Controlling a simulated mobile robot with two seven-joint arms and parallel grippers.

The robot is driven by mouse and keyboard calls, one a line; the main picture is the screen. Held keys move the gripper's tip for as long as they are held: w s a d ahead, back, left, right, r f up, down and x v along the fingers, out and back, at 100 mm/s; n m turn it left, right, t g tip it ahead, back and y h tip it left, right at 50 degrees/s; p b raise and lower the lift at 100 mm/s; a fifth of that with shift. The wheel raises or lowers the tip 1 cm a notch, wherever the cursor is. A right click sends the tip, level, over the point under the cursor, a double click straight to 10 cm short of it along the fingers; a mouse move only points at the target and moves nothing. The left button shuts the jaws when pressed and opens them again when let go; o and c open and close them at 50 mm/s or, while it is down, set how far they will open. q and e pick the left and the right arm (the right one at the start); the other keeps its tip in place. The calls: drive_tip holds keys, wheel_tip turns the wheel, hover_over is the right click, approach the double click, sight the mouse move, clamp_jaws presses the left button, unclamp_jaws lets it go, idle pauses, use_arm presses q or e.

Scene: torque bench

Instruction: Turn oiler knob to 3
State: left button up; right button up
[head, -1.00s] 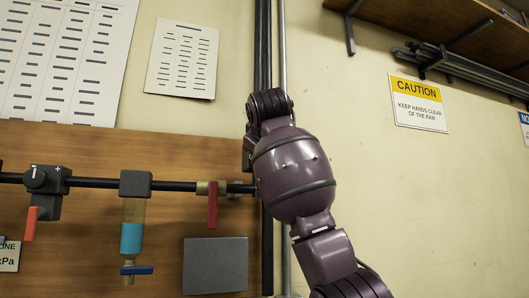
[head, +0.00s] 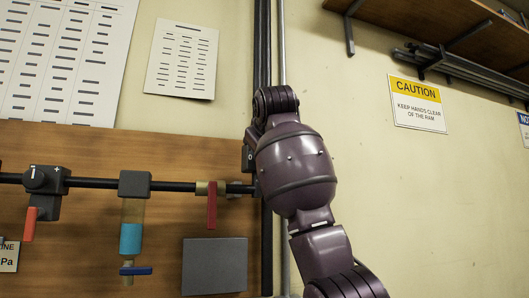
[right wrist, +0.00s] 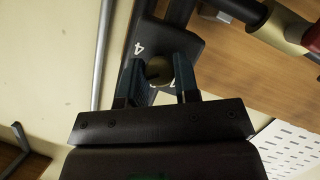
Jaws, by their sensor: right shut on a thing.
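The oiler knob (right wrist: 158,68) is a small round knob on a dark block (right wrist: 188,42) in the right wrist view. A white 4 and a white 1 show on the block's face; other markings are partly hidden by the fingers. My right gripper (right wrist: 158,80) has one finger on each side of the knob and is shut on it. Which number the knob points to cannot be read. In the head view my right arm hides the knob and gripper; a dark block edge (head: 247,158) shows just left of the arm. My left gripper is not in view.
A dark pipe (head: 95,183) runs along the wooden board, carrying a regulator (head: 45,180), a blue-filled bowl (head: 131,238) and a red-handled valve (head: 212,205) close left of my arm. A grey plate (head: 214,266) sits below.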

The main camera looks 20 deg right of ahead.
drive_tip(key=o, duration=0.9)
use_arm(q)
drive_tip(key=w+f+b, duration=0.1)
drive_tip(key=b, duration=0.2)
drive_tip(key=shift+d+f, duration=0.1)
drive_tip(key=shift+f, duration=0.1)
use_arm(e)
drive_tip(key=v, duration=1)
drive_tip(key=shift+s, duration=0.4)
drive_tip(key=shift+a+r, duration=0.1)
